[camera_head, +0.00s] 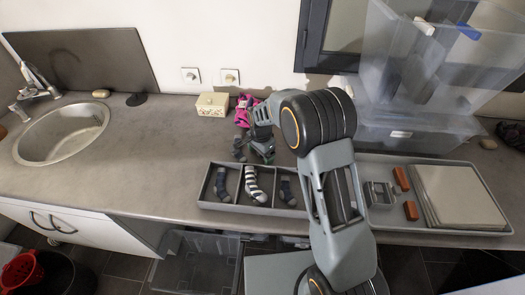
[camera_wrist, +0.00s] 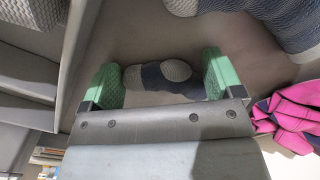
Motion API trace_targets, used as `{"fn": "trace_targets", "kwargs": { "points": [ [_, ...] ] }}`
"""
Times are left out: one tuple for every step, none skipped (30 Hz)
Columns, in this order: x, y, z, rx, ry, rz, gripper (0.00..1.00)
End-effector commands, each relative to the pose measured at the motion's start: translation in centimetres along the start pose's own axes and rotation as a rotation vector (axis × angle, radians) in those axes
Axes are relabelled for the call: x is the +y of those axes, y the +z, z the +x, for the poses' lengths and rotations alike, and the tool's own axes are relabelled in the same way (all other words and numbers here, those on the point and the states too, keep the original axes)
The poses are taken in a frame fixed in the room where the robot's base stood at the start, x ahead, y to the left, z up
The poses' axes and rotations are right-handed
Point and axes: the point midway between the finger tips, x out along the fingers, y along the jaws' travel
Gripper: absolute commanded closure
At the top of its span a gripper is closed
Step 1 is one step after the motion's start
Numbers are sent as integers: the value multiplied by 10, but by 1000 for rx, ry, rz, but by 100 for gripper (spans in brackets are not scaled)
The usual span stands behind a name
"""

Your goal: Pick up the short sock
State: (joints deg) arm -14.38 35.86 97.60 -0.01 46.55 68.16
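My gripper (camera_head: 262,152) is low over the counter, just behind the divided tray. In the wrist view my gripper (camera_wrist: 163,78) is open, its two green fingers spread wide. A small grey and navy sock (camera_wrist: 165,78) lies on the counter between the fingers, with space showing beside it; its near part is hidden behind the gripper body. In the head view the arm and gripper mostly hide it. Another grey and navy sock (camera_head: 239,148) lies left of the gripper; it seems to be the larger one at the top of the wrist view (camera_wrist: 270,15).
The divided tray (camera_head: 203,190) holds a dark sock (camera_head: 222,186), a striped sock (camera_head: 255,187) and another dark sock (camera_head: 287,191). A pink and black cloth (camera_head: 242,112) and a cream box (camera_head: 212,104) stand behind. The counter between sink and tray is clear.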

Motion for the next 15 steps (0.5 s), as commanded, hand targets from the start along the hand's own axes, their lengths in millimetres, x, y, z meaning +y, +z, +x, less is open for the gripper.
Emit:
{"fn": "trace_targets", "kwargs": {
  "points": [
    [0, 0, 0, 0, 0, 0, 20],
    [0, 0, 0, 0, 0, 0, 23],
    [0, 0, 0, 0, 0, 0, 27],
    [0, 0, 0, 0, 0, 0, 30],
    [0, 0, 0, 0, 0, 0, 33],
    [0, 0, 0, 0, 0, 0, 36],
    [0, 0, 0, 0, 0, 0, 39],
    [0, 0, 0, 0, 0, 0, 42],
    [0, 0, 0, 0, 0, 0, 46],
    [0, 0, 0, 0, 0, 0, 46],
    [0, 0, 0, 0, 0, 0, 46],
    [0, 0, 0, 0, 0, 0, 46],
    [0, 0, 0, 0, 0, 0, 46],
    [0, 0, 0, 0, 0, 0, 46],
    [0, 0, 0, 0, 0, 0, 46]
  ]
}}
